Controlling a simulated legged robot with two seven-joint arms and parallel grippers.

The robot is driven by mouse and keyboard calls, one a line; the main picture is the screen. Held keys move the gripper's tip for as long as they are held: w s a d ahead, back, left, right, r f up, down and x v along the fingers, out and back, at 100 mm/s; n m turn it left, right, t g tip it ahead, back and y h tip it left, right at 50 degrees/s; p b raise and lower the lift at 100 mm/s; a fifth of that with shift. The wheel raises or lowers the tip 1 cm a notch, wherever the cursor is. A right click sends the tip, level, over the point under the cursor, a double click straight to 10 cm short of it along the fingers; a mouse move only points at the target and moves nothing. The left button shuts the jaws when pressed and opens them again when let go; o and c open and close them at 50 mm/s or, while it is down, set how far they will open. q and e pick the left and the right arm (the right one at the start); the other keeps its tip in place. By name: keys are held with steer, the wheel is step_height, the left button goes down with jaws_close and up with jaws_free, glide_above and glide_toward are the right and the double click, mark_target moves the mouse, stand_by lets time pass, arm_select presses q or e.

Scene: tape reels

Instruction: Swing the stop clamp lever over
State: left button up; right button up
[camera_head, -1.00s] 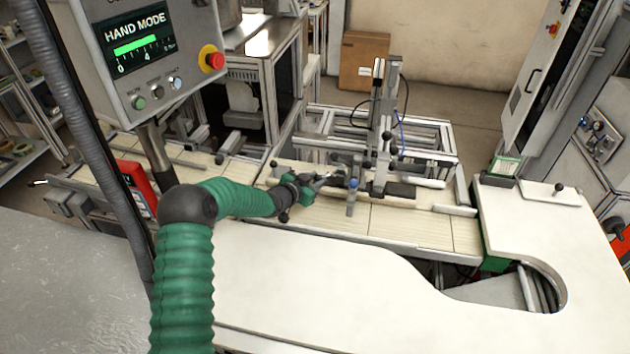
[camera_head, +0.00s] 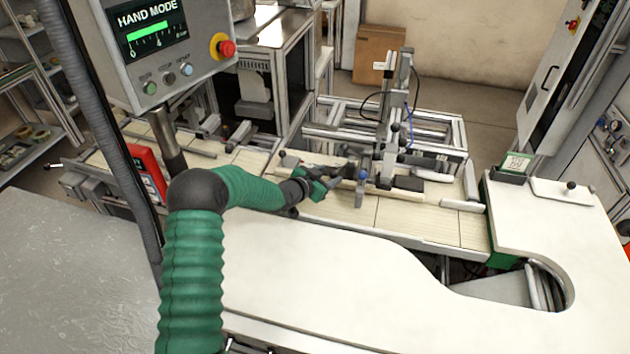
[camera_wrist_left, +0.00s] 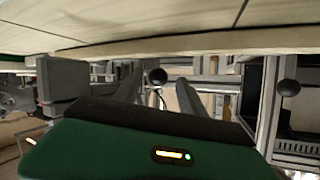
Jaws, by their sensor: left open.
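My left gripper (camera_head: 338,178) reaches in from the left over the wooden track, beside a small upright post with a blue-grey top (camera_head: 361,176). In the left wrist view its two dark fingers (camera_wrist_left: 158,88) are apart, with nothing held. A black ball knob (camera_wrist_left: 157,76) shows between the fingers, beyond their tips or level with them; I cannot tell which. A second black ball knob (camera_wrist_left: 289,87) stands on a rod to the right. Which knob belongs to the stop clamp lever is unclear. My right gripper is not in view.
A metal column fixture (camera_head: 390,120) stands just right of my left gripper. A hand-mode control panel (camera_head: 150,45) hangs at upper left. A white curved worktop (camera_head: 330,270) lies in front, mostly clear. A green-sided block (camera_head: 503,258) is at right.

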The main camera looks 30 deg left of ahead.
arm_select(q)
steer(key=v, duration=1.5)
steer(key=shift+s+a+f, duration=0.15)
steer(key=shift+a, duration=0.25)
